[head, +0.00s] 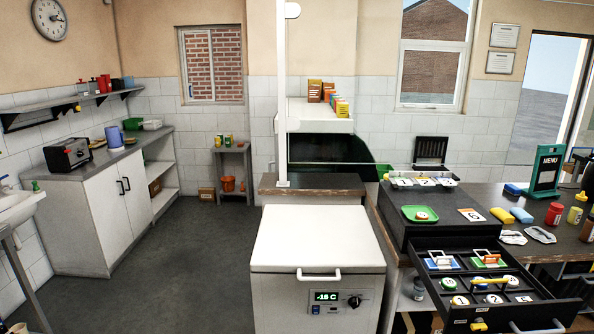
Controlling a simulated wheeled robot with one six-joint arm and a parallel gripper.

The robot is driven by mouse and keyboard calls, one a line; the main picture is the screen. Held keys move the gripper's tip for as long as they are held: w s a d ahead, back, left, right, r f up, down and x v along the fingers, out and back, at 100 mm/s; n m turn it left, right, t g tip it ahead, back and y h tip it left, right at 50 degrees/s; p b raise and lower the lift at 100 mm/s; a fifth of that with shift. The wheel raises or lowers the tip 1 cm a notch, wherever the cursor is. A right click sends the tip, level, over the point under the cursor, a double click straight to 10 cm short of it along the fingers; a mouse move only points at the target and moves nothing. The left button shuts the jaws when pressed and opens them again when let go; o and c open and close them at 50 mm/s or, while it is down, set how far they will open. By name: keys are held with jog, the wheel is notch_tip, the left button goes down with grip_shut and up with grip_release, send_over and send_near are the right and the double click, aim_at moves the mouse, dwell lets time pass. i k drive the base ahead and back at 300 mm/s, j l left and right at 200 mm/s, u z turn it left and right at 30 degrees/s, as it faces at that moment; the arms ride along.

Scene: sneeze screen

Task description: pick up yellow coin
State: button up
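No object is clearly a yellow coin at this size. The likeliest is a small round disc with a white face and a yellowish rim (459,301), at the left front of the open black drawer (548,297). Other small discs lie in separate compartments of the drawer: a green-rimmed one (448,283) behind it, another (493,299) to its right, and one (511,281) at the back right. A yellow bar (490,283) stands among them and partly covers the middle. My gripper is not in view.
A white freezer (315,239) stands left of the drawer. The grey floor (190,265) at left is clear.

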aim_at(458, 299)
jog(key=i+l, duration=0.2)
jog(key=l, duration=0.25)
jog(key=i+l, duration=0.25)
jog(key=l, duration=0.15)
jog(key=i+l, duration=0.2)
jog(key=l, duration=0.25)
jog(key=i+l, duration=0.2)
jog(key=l, duration=0.2)
